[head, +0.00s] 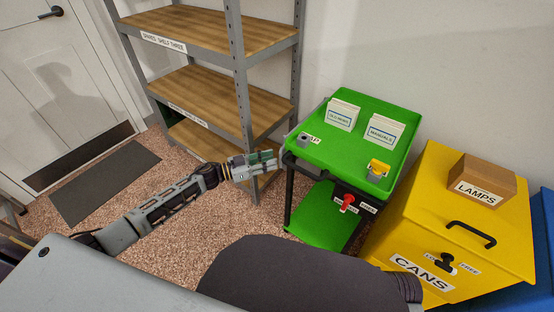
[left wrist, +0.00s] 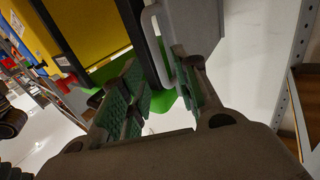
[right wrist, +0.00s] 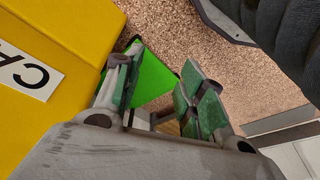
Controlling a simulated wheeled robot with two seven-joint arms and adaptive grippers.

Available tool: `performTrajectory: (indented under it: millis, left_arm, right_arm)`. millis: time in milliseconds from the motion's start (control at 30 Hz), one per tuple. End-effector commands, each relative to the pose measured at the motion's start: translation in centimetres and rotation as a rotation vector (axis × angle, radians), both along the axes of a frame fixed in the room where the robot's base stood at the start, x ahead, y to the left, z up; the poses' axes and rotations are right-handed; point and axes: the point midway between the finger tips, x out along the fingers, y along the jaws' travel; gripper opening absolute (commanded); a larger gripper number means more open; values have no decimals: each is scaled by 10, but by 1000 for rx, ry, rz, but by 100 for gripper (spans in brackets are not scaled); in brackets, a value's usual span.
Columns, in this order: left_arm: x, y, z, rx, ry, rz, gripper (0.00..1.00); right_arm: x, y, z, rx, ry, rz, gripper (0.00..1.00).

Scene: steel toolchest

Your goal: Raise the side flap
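The green cart (head: 350,150) has black legs and a lower green shelf (head: 322,222). In the left wrist view a grey panel with a rounded pale edge (left wrist: 152,38), which looks like the side flap, hangs beside a black cart post. In the head view the flap is hardly visible at the cart's left side. My left gripper (head: 276,160) is beside that side, just below the tray rim. Its fingers (left wrist: 160,88) are open, with the pale edge between or just beyond them; contact is unclear. My right gripper (right wrist: 160,88) is open and empty, out of the head view.
The cart top holds two card boxes (head: 342,115), a grey knob (head: 303,139) and a yellow item (head: 377,169). A red tap-like part (head: 347,203) sticks out in front. A yellow CANS bin (head: 445,225) stands right, steel shelving (head: 237,85) behind left.

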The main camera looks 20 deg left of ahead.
Motion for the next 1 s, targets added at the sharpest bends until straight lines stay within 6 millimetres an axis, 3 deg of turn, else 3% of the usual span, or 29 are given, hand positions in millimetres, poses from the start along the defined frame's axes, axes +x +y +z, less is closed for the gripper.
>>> performTrajectory:
  millis: [300, 733, 1000]
  left_arm:
    - [18, -24, 0, 0, -1, 0, 31]
    - [21, -29, 0, 0, 0, 0, 31]
    - [21, -29, 0, 0, 0, 0, 0]
  right_arm:
    - [-1, 2, 8, 8, -15, 2, 40]
    - [-5, 2, 10, 10, -12, 3, 40]
    - [-1, 2, 11, 10, -19, 3, 40]
